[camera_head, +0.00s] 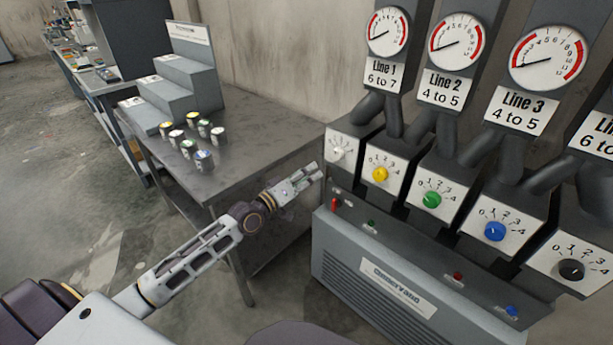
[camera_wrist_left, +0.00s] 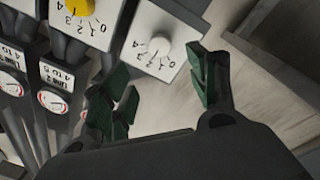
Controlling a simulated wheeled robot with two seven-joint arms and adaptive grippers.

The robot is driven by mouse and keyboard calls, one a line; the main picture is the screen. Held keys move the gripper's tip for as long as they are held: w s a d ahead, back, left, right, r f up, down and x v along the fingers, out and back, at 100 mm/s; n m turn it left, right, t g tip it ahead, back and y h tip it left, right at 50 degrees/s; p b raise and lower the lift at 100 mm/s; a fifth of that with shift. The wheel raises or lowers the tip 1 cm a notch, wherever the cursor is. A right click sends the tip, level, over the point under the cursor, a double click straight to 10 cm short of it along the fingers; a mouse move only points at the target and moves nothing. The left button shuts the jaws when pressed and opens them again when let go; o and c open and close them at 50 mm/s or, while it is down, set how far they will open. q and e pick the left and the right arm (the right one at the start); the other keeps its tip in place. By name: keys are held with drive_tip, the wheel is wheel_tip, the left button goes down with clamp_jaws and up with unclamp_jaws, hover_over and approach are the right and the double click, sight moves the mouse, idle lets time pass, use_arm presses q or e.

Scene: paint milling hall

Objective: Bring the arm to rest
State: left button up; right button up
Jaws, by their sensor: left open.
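My left arm reaches in from the lower left in the head view. Its gripper (camera_head: 312,172) is held out near the right edge of the metal table, just left of and below the white knob (camera_head: 337,153) under the Line 1 gauge. In the left wrist view the two dark green fingers of the gripper (camera_wrist_left: 163,88) are spread apart with nothing between them. The white knob (camera_wrist_left: 158,46) on its dial plate shows just beyond the fingers, apart from them. My right gripper is in neither view.
A metal table (camera_head: 255,135) bears several small paint cans (camera_head: 204,160) and a grey stepped stand (camera_head: 185,85). On the right are gauges, a yellow knob (camera_head: 380,174), a green knob (camera_head: 431,200), a blue knob (camera_head: 494,231) and a grey cabinet (camera_head: 345,262). Floor is open at left.

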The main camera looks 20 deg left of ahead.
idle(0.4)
